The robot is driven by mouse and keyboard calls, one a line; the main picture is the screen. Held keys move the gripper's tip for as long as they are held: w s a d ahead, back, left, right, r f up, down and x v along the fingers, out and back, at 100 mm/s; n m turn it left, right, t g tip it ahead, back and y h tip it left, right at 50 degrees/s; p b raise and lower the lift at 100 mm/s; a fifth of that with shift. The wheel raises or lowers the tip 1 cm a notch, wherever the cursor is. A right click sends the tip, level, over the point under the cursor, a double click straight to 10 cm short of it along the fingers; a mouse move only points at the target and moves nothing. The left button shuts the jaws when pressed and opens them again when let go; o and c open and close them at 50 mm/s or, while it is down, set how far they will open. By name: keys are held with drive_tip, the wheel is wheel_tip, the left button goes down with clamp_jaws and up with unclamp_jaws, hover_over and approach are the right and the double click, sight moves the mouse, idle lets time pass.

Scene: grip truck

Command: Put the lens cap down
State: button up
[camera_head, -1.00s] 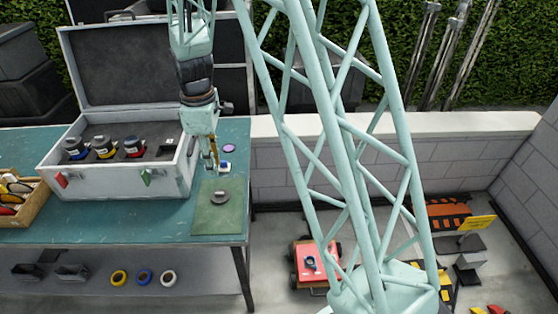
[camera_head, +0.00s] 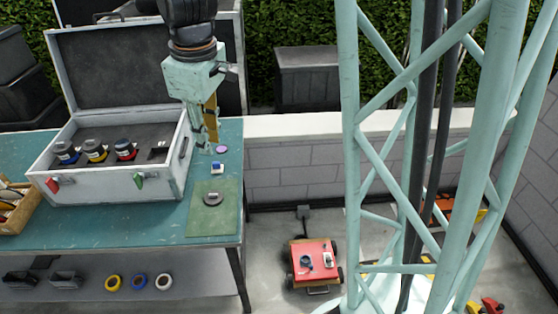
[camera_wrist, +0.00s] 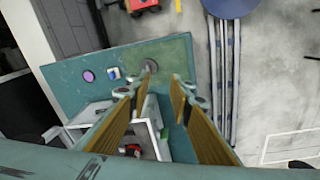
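A dark grey round disc, which looks like the lens cap (camera_head: 210,198), lies flat on a green mat (camera_head: 213,224) at the right end of the teal workbench (camera_head: 120,231). My gripper (camera_head: 205,148) is above the bench, behind the mat and beside the open case, apart from the disc. In the wrist view, my gripper's two fingers (camera_wrist: 163,80) are spread with nothing visible between them. The disc (camera_wrist: 151,65) shows on the mat just past the left fingertip.
A purple disc (camera_head: 221,149) and a small blue-and-white item (camera_head: 217,168) lie behind the mat. The open grey case (camera_head: 110,186) with several lenses stands left. A red cart (camera_head: 313,260) is on the floor right of the bench.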

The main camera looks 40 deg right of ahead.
drive_tip(key=s+r+m+t, duration=0.1)
drive_tip(key=s+r+m, duration=0.3)
drive_tip(key=s+r, duration=0.8)
drive_tip(key=s+r+m, duration=0.1)
drive_tip(key=s+m, duration=0.1)
drive_tip(key=s, duration=0.7)
drive_tip(key=s+r+m+t, duration=0.1)
drive_tip(key=s+m, duration=0.1)
drive_tip(key=s, duration=0.7)
drive_tip(key=shift+s+r+t, duration=0.3)
drive_tip(key=shift+r, duration=0.1)
wheel_tip(320, 180, down, 5)
drive_tip(key=b, duration=0.4)
drive_tip(key=shift+r+b, duration=0.2)
drive_tip(key=shift+b, duration=0.2)
drive_tip(key=shift+a, duration=0.15)
